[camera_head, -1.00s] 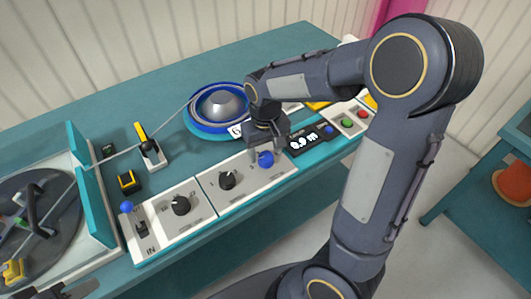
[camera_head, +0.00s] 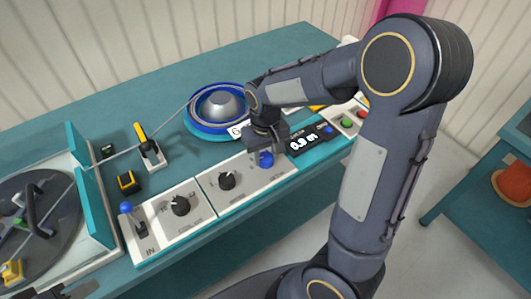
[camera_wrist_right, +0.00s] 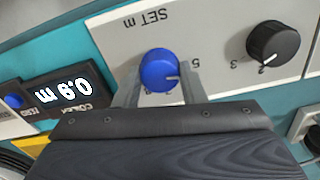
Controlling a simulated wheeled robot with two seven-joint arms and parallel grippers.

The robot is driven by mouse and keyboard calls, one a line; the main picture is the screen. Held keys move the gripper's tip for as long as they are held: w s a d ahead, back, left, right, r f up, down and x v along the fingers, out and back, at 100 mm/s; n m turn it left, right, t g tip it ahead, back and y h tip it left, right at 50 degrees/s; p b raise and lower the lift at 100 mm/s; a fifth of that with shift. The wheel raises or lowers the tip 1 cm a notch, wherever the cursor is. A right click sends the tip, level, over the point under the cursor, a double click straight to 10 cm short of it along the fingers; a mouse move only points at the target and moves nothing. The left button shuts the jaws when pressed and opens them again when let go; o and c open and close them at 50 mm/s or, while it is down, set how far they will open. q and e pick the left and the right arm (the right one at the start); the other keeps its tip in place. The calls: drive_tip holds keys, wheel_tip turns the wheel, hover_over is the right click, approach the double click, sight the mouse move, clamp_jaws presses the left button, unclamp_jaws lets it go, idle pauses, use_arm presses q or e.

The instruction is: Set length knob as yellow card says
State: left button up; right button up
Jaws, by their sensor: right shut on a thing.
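The blue length knob (camera_wrist_right: 158,70) sits on the white panel marked SET m, with a 5 printed beside it. Its white pointer line points to the lower right in the wrist view. My right gripper (camera_wrist_right: 163,88) is shut on this knob, one finger on each side. In the head view, the gripper (camera_head: 266,154) stands over the blue knob (camera_head: 267,161). The display (camera_head: 305,142) beside it reads 0.9 m. A dark part at the lower left may be my left gripper.
Two black knobs (camera_head: 227,180) (camera_head: 181,206) and a blue-tipped lever (camera_head: 126,207) stand on the panels to the left. A blue reel (camera_head: 216,108) lies behind, with a cable running left to a dark turntable (camera_head: 60,205). Green and red buttons (camera_head: 346,122) are at right.

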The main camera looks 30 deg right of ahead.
sight(265, 156)
drive_tip(key=m+p, duration=0.1)
drive_tip(key=m, duration=0.2)
drive_tip(key=shift+m, duration=0.3)
drive_tip(key=shift+m+p, duration=0.4)
drive_tip(key=shift+m, duration=1.7)
drive_tip(key=o, duration=1)
wheel_tip(265, 156, up, 8)
drive_tip(key=shift+f+p, duration=0.1)
drive_tip(key=shift+p, duration=0.3)
